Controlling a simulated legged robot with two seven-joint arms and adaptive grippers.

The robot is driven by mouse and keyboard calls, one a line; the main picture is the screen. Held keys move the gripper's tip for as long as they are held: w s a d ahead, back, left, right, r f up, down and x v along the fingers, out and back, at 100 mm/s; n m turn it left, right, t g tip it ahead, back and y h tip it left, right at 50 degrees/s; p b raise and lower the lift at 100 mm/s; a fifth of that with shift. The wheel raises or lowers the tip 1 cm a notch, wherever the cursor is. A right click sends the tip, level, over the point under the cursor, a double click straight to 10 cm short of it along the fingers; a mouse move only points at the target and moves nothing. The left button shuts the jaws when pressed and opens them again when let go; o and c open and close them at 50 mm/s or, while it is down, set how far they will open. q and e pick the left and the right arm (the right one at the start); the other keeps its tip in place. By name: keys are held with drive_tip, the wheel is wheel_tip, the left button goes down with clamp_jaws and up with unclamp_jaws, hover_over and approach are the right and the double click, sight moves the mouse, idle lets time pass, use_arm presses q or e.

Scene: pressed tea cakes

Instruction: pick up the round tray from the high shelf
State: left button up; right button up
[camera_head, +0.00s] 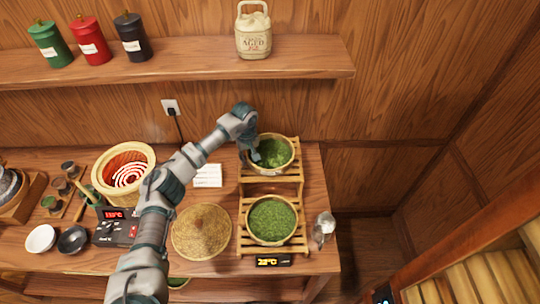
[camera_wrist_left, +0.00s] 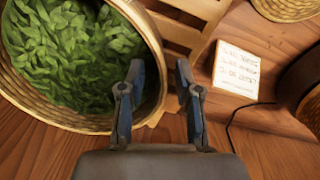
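The round tray (camera_head: 293,158) is a woven basket of green leaves on the upper level of a slatted wooden rack (camera_head: 270,188). My left gripper (camera_head: 252,150) is at this tray's left rim. In the left wrist view the tray's rim (camera_wrist_left: 158,50) runs between the two fingers of my left gripper (camera_wrist_left: 158,80). One finger is over the leaf side and the other is outside the rim, with a gap between them. Whether either touches the rim I cannot tell. A similar tray (camera_head: 251,232) of leaves sits on the lower level. My right gripper is out of view.
A woven conical hat-like cover (camera_head: 202,232) lies left of the rack. A white note card (camera_head: 208,176) and a basket heater (camera_head: 123,173) are further back and left. A glass cup (camera_head: 323,225) stands right of the rack near the table's edge. A wall shelf (camera_head: 180,62) holds canisters and a jug.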

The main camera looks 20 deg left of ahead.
use_arm(q)
clamp_jaws()
drive_tip(key=shift+r, duration=0.1)
